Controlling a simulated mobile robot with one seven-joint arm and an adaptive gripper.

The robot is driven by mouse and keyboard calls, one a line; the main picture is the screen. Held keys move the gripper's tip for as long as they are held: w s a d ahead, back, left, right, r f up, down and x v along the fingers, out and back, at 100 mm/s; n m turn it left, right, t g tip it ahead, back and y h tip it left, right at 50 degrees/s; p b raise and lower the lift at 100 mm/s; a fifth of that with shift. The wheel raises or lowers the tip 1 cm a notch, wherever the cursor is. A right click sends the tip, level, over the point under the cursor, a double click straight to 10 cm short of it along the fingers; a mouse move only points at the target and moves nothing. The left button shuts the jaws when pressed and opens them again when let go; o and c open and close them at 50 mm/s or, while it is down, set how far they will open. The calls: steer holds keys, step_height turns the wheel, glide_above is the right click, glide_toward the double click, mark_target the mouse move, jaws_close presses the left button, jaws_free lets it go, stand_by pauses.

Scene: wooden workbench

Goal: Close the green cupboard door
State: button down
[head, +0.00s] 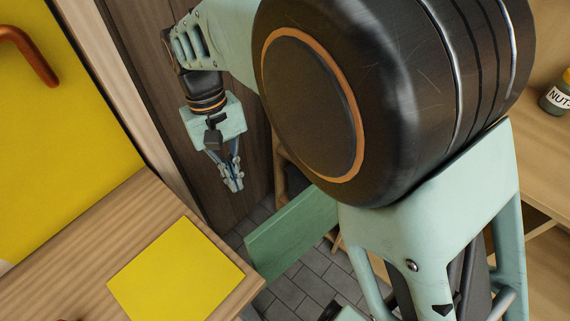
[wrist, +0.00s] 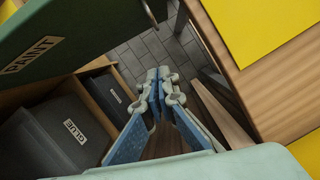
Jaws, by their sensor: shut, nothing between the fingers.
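The green cupboard door (head: 290,236) stands open, jutting out over the tiled floor below the bench; my arm hides part of it in the head view. In the wrist view the door (wrist: 75,40) fills the upper left and bears a "PAINT" label. Beneath it the open wooden cupboard (wrist: 93,98) shows dark boxes inside. My gripper (head: 232,178) is shut and empty, left of and above the door in the head view. In the wrist view my fingertips (wrist: 160,84) are to the right of the cupboard opening, with no visible contact with the door.
A dark box labelled "GLUE" (wrist: 58,132) and another dark box (wrist: 114,92) are in the cupboard. The wooden bench (head: 105,238) carries a yellow square (head: 176,268). A yellow panel (head: 60,130) stands at left. Tiled floor (head: 318,275) is open near the door.

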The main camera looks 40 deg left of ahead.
steer(key=s+d+f+b, duration=0.1)
steer(key=s+d+f, duration=0.1)
steer(key=d+f, duration=0.4)
steer(key=shift+a+x, duration=0.4)
steer(key=shift+x, duration=1.4)
steer(key=shift+w+d+f, duration=0.1)
steer(key=shift+d, duration=0.05)
